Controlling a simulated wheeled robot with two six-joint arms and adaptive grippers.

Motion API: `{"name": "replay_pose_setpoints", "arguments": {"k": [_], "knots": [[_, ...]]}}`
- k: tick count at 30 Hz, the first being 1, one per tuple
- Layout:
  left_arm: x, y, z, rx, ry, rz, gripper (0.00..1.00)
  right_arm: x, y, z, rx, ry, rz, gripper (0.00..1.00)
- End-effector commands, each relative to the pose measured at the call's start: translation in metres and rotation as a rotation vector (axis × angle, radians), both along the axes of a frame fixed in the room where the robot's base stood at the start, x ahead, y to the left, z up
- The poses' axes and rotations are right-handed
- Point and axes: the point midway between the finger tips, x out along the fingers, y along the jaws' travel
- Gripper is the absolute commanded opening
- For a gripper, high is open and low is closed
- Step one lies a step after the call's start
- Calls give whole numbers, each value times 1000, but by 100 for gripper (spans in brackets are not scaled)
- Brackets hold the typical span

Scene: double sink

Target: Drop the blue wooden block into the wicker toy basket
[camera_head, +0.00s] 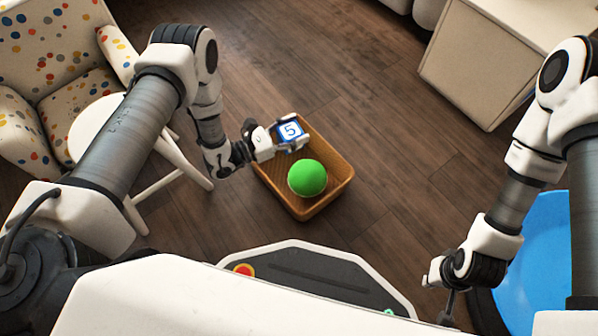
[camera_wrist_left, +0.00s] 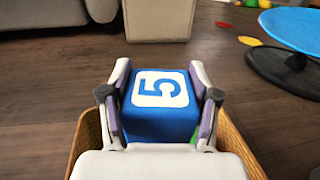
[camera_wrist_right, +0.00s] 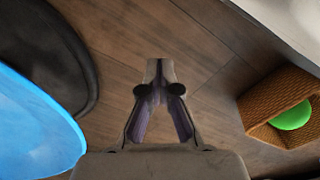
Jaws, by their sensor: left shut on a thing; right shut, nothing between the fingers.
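The blue wooden block (camera_head: 291,130) has a white top face with a blue 5. My left gripper (camera_head: 290,135) is shut on it, with a finger on each side, and holds it over the far part of the wicker basket. The block also fills the middle of the left wrist view (camera_wrist_left: 160,103). The wicker toy basket (camera_head: 331,205) stands on the floor with a green ball (camera_head: 307,178) in it. My right gripper (camera_wrist_right: 160,75) is shut and empty, away from the basket. The basket shows at the right of the right wrist view (camera_wrist_right: 270,92).
A white stool (camera_head: 100,128) and a spotted armchair (camera_head: 60,50) stand at the left. A pale cabinet (camera_head: 490,65) is at the top right. A blue round-topped table (camera_head: 540,255) is at the right. Wooden floor around the basket is clear.

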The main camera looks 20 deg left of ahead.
Motion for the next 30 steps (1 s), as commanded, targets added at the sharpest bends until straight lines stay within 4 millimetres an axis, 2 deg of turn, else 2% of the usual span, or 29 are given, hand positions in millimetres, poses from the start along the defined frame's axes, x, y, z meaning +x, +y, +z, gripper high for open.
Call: {"name": "replay_pose_setpoints", "arguments": {"k": [9, 12, 21, 22, 24, 30], "knots": [[1, 0, -45, 0, 0, 0, 25, 2, -1, -39, -1, -4, -7, 0], [1, 0, -55, 0, 0, 0, 25, 2, -1, -46, -1, -6, -9, 0], [1, 0, -56, 1, 1, 0, 25, 3, -1, -46, -1, -7, -11, 0], [1, 0, -56, 1, 1, 0, 68, 3, -1, -46, -1, -7, -10, 0], [1, 0, -55, 1, 1, 0, 91, 3, -1, -46, -1, -7, -10, 0], [1, 0, -56, 1, 1, 0, 91, 3, -1, -46, -1, -7, -10, 0]]}}
